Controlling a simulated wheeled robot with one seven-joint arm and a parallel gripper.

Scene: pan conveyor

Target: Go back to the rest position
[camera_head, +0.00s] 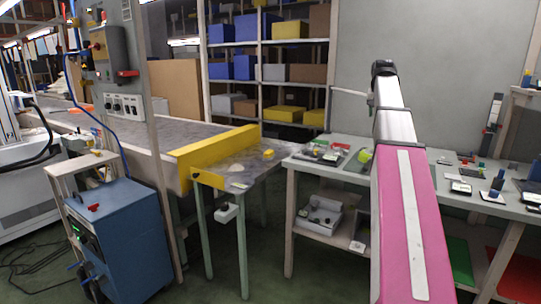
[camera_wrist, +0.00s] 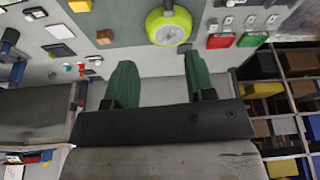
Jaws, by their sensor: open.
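My gripper (camera_wrist: 160,82) shows in the wrist view with its two green fingers spread apart. Nothing is between them. In the head view my arm (camera_head: 405,180), with a pink link, rises from the lower right and bends at a dark joint near the back wall. My gripper cannot be made out clearly there. A yellow-green object (camera_head: 365,156) sits on the workbench just left of my arm.
The workbench (camera_head: 440,199) at right carries several small parts. A yellow barrier (camera_head: 215,147) ends the conveyor (camera_head: 150,131) at left, beside a small green-legged table (camera_head: 250,174). A blue cabinet (camera_head: 125,235) stands at front left. Shelves with bins (camera_head: 290,72) stand behind. Floor shows between cabinet and bench.

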